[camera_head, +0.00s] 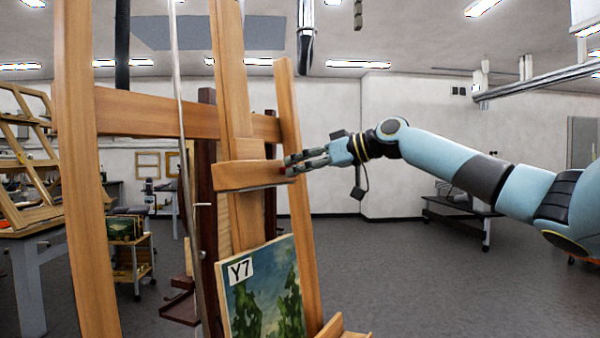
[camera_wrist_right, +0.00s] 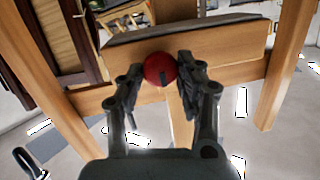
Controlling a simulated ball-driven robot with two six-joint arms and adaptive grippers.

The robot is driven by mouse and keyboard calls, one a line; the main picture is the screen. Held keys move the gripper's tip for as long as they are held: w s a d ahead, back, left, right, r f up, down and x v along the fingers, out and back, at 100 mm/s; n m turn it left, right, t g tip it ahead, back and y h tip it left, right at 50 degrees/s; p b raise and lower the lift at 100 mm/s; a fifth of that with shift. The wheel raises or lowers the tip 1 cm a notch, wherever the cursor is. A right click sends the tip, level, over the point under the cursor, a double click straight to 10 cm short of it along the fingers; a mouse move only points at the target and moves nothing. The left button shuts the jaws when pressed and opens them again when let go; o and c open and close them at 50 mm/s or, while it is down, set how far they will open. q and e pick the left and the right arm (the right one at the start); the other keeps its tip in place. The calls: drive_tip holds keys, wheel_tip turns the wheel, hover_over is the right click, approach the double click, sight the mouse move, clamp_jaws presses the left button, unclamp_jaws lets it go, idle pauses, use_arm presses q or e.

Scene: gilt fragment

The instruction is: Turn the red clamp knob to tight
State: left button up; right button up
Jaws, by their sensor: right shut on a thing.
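The red clamp knob (camera_wrist_right: 160,70) is a round ball with a dark mark on its face, set against the front of the wooden clamp block. In the right wrist view it sits between the two fingers of my right gripper (camera_wrist_right: 159,78), which is shut on it. In the head view my right gripper (camera_head: 291,165) reaches in from the right to the end of the clamp block (camera_head: 240,176) on the easel; the knob is mostly hidden there by the fingers. My left gripper is not in view.
The wooden easel (camera_head: 88,190) stands in front of me with tall uprights and a crossbar. A painting labelled Y7 (camera_head: 262,290) rests on it below the clamp block. A shelf cart (camera_head: 135,265) stands behind at the left. The floor at the right (camera_head: 430,290) is clear.

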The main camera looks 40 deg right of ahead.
drive_tip(key=shift+m, duration=0.3)
drive_tip(key=shift+r, duration=0.1)
drive_tip(key=o, duration=1.1)
wheel_tip(320, 180, up, 10)
drive_tip(key=shift+f, duration=0.1)
idle(0.5)
